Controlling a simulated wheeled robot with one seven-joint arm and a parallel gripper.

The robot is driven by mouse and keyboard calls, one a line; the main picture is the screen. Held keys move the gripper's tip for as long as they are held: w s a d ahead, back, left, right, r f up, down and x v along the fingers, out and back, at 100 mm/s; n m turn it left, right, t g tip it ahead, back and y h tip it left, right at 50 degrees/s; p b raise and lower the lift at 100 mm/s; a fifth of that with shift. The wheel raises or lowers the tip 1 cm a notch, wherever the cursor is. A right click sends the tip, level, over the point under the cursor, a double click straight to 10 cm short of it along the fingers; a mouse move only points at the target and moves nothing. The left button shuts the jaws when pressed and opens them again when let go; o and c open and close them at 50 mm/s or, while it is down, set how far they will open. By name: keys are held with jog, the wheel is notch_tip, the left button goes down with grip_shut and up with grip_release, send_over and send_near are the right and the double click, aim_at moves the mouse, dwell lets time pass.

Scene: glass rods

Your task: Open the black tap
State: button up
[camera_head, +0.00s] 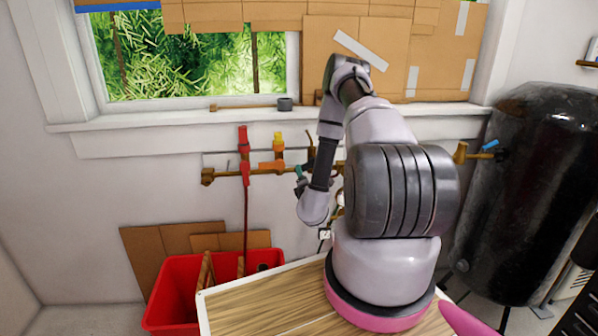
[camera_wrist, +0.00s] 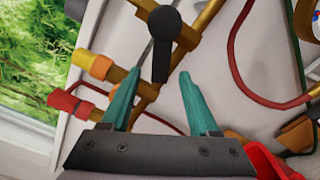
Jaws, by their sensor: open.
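The black tap (camera_wrist: 162,32) has a dark handle with a round head and a straight lever, on a brass pipe. In the wrist view its lever end lies between the tips of my two teal fingers (camera_wrist: 160,76), with a gap on each side. I cannot tell how deep the lever sits between them, and no contact shows. In the head view the black tap (camera_head: 311,149) is partly hidden by my arm, and my gripper (camera_head: 299,173) is a small teal patch at the pipe, mostly hidden. My gripper is open and empty.
A red tap (camera_head: 244,150) and a yellow tap (camera_head: 278,147) sit on the same brass pipe (camera_head: 224,175), to the left. A black tank (camera_head: 525,190) stands at right. A red bin (camera_head: 172,298) with cardboard is below. The window sill (camera_head: 200,119) juts out above.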

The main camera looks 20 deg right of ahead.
aim_at(305, 168)
jog(key=x, duration=0.5)
grip_shut()
dwell(1.4)
